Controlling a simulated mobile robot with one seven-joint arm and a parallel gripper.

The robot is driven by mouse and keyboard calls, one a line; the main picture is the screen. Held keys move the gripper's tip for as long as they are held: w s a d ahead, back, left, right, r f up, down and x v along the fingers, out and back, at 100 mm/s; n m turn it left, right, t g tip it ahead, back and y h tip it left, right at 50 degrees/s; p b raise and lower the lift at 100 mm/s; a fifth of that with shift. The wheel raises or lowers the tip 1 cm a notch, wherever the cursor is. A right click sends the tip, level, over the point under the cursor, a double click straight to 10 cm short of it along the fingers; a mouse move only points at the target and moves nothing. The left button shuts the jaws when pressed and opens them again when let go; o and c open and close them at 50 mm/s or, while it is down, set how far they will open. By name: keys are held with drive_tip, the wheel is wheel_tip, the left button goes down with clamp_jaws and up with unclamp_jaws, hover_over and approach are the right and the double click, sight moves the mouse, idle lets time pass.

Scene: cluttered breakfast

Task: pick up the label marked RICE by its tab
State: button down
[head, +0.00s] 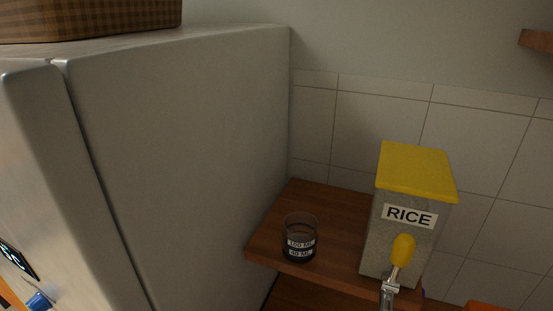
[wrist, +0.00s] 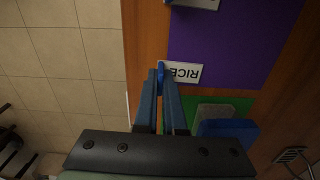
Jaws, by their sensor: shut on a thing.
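A white label marked RICE (wrist: 185,73) shows in the wrist view, its print upside down, over a purple area. A blue tab (wrist: 161,71) is at its left end. My gripper (wrist: 161,78) is shut on this tab, and its fingertips hide part of it. I cannot tell whether the label still touches the surface.
In the wrist view, a purple mat (wrist: 225,45), a green area (wrist: 180,106) and a blue block (wrist: 228,132) lie by a wooden edge (wrist: 146,40), with tiled floor to the left. In the head view, a glass (head: 300,239) stands on a wooden shelf (head: 335,205) beside a fridge (head: 185,150).

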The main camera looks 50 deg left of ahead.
drive_tip(key=shift+r+p, duration=2.3)
drive_tip(key=shift+r, duration=0.05)
drive_tip(key=shift+r, duration=0.2)
drive_tip(key=shift+r+p, duration=0.35)
drive_tip(key=shift+p, duration=0.25)
drive_tip(key=shift+r+p, duration=1.45)
drive_tip(key=shift+p, duration=0.15)
